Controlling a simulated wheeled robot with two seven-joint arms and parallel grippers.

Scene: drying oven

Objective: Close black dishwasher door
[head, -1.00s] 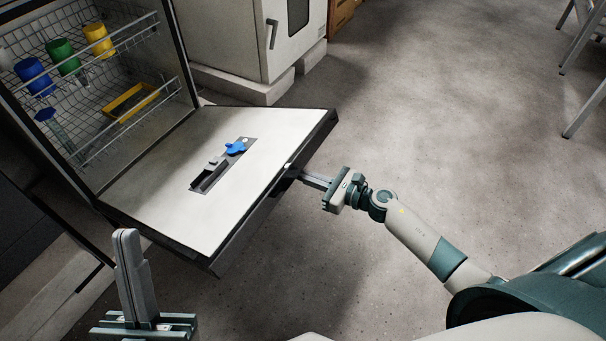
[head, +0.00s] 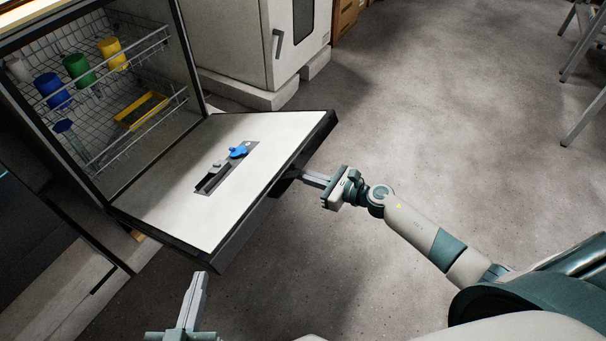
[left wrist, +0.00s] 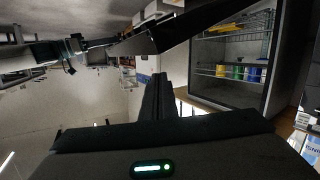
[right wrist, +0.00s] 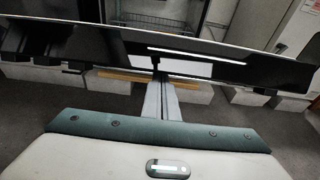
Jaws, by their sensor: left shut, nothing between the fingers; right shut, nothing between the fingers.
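The dishwasher door (head: 216,188) is folded down and open, its pale inner face up and its outer edge black. The dishwasher's interior (head: 110,95) stands open behind it with wire racks. My right gripper (head: 306,176) is shut and empty, its tips at the underside of the door's right outer edge; touching or just apart, I cannot tell. In the right wrist view the door's dark outer side (right wrist: 200,62) spans the frame above the fingers (right wrist: 161,82). My left gripper (head: 201,280) is shut and empty, below the door's near corner. In the left wrist view the door (left wrist: 185,28) shows above its fingers.
Blue, green and yellow cups (head: 79,69) stand on the upper rack. A yellow tray (head: 140,110) lies on the lower rack. A white cabinet (head: 252,40) stands behind the door. Chair legs (head: 580,60) are at far right; the floor between is clear.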

